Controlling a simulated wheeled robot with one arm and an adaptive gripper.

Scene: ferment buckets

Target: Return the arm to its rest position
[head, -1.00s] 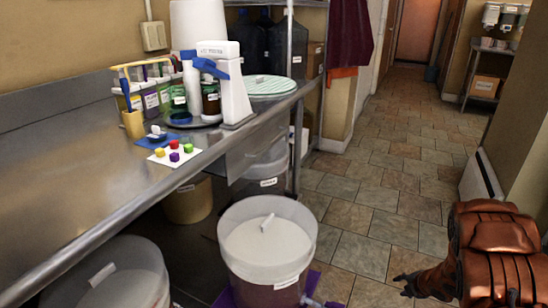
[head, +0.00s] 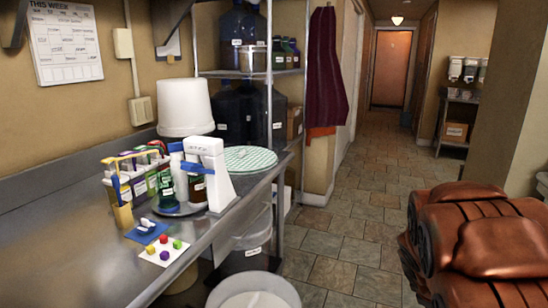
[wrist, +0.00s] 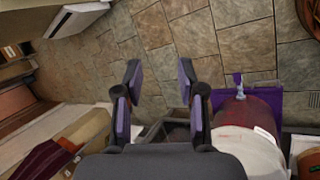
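My gripper (wrist: 160,82) shows in the wrist view with its two fingers spread apart and nothing between them. Tiled floor lies beyond the fingertips. In the head view my copper-coloured arm (head: 475,240) is folded at the lower right, and the gripper itself is out of that view. A white bucket (head: 254,290) shows only its top at the bottom edge of the head view. In the wrist view a bucket with dark red contents (wrist: 240,125) and a spigot stands right of the gripper on a purple mat (wrist: 262,103), apart from the fingers.
A wire shelf with jugs stands behind. A wall corner (head: 530,120) is at the right. The tiled aisle (head: 375,165) is clear.

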